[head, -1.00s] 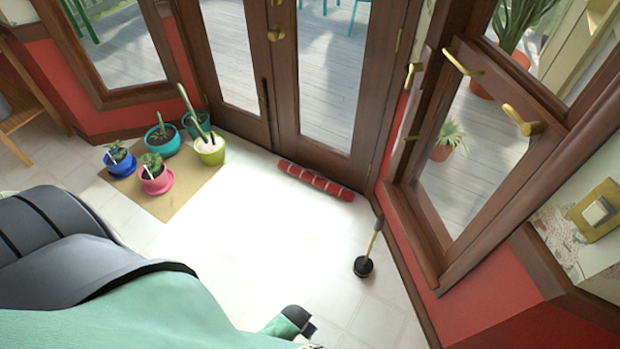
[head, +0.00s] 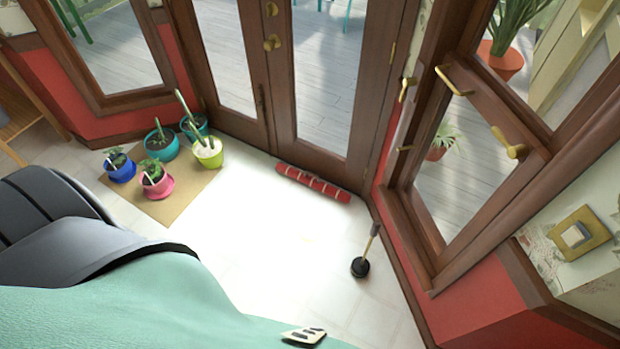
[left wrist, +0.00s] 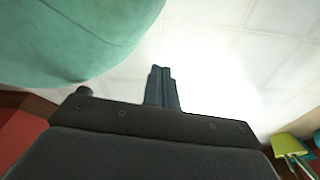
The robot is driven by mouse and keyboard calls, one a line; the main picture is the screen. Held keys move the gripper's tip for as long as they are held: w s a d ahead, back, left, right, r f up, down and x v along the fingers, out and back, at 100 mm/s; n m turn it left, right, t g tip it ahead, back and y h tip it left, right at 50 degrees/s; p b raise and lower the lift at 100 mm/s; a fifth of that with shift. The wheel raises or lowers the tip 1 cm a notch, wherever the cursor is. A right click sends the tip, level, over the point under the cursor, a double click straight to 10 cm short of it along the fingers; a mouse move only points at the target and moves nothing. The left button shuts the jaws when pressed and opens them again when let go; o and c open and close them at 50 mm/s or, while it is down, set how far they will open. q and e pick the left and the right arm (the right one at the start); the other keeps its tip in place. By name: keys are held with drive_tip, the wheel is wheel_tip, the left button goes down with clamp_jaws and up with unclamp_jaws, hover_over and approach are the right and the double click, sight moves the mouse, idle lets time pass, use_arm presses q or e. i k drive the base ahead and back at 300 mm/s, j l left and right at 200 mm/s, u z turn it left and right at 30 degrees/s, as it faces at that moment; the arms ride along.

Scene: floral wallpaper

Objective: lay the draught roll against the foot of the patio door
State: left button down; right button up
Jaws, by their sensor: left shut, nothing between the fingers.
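The draught roll (head: 313,183), red with pale bands, lies on the floor along the foot of the right leaf of the brown patio door (head: 321,150). It looks close against the door, its right end near the corner; I cannot tell whether it touches all along. My left gripper (left wrist: 162,88) shows in the left wrist view with its fingers together and nothing between them, over pale floor. In the head view its fingers are not clear; only a small pale, dark-striped part of mine shows at the bottom edge. My right gripper is in neither view.
A plunger (head: 360,266) stands on the floor by the right wall. Several potted plants, including a lime pot (head: 209,153), stand on or beside a tan mat (head: 172,207) at left. A window with brass handles (head: 509,143) is at right. The middle floor is clear.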

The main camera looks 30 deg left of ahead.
sight(311, 180)
drive_tip(key=i+j+z, duration=0.1)
drive_tip(key=i+j, duration=0.15)
drive_tip(key=i+j+z, duration=0.1)
drive_tip(key=j, duration=0.4)
drive_tip(key=i+j+z, duration=0.1)
drive_tip(key=i+j, duration=0.4)
drive_tip(key=j, duration=0.35)
drive_tip(key=j+z, duration=0.15)
drive_tip(key=j, duration=0.55)
drive_tip(key=k+j+z, duration=0.2)
drive_tip(key=j, duration=0.5)
drive_tip(key=i, duration=0.1)
